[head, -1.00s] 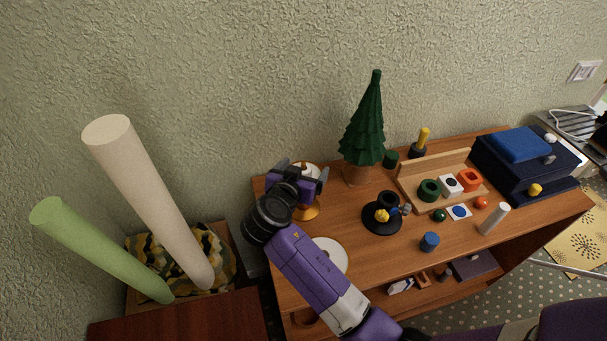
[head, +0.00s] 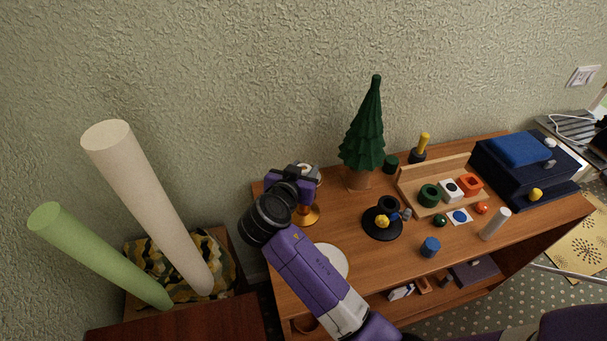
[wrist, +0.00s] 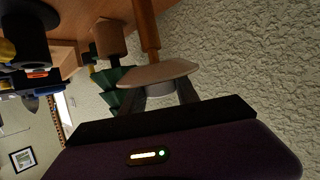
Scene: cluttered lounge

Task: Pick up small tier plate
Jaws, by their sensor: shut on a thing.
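The small tier plate (wrist: 150,74) is a pale round disc on a brown post, seen upside down in the wrist view. In the head view its pale top (head: 312,172) shows only partly behind my gripper, above an orange-gold foot (head: 309,214) at the table's left end. My gripper (head: 298,178) is at the top of this piece. In the wrist view my gripper's fingers (wrist: 161,94) are closed about a pale grey part against the plate. The exact contact is partly hidden.
A white round plate (head: 334,262) lies on the wooden table (head: 350,225), partly behind my arm. A green tree (head: 363,140) stands close to the right. A black dish (head: 377,231) and a wooden rack (head: 412,205) are farther right. The wall is close behind.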

